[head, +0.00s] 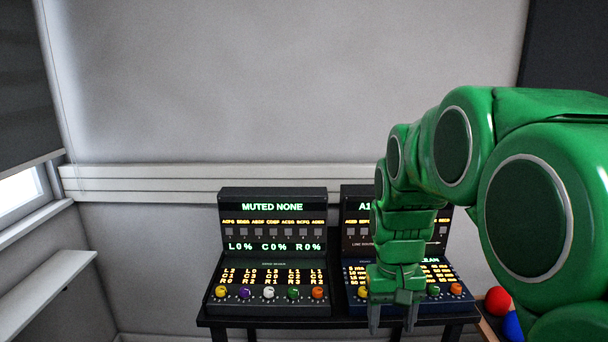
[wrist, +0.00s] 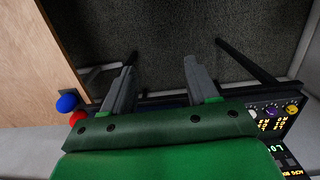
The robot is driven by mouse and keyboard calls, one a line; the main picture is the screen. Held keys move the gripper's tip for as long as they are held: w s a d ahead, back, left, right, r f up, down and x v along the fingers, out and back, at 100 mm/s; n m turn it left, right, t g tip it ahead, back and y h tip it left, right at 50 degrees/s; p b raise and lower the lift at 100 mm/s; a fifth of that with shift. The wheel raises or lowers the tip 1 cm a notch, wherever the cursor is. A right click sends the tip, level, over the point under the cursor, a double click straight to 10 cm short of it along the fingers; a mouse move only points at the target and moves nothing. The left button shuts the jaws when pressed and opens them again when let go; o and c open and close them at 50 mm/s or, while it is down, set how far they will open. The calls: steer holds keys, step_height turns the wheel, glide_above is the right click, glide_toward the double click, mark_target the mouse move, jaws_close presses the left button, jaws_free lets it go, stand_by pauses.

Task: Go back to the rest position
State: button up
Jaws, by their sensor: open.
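My gripper (head: 393,315) hangs at the end of my green arm, in front of the right-hand console (head: 352,215). Its two grey fingers are apart and point down, with nothing between them. In the wrist view my gripper (wrist: 163,85) also shows open and empty, over dark floor. My arm hides much of the right-hand console.
A left-hand console (head: 270,207) reads "MUTED NONE" and has several coloured knobs. Both consoles stand on a dark table (head: 234,322). A red ball (head: 498,300) and a blue ball (head: 513,325) lie at the right. A pale shelf (head: 45,285) juts out at the left.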

steer(key=s+f, duration=0.2)
steer(key=s, duration=2)
steer(key=shift+s+a+f+g, duration=0.2)
steer(key=shift+s+a+g, duration=0.05)
steer(key=shift+a+g, duration=0.2)
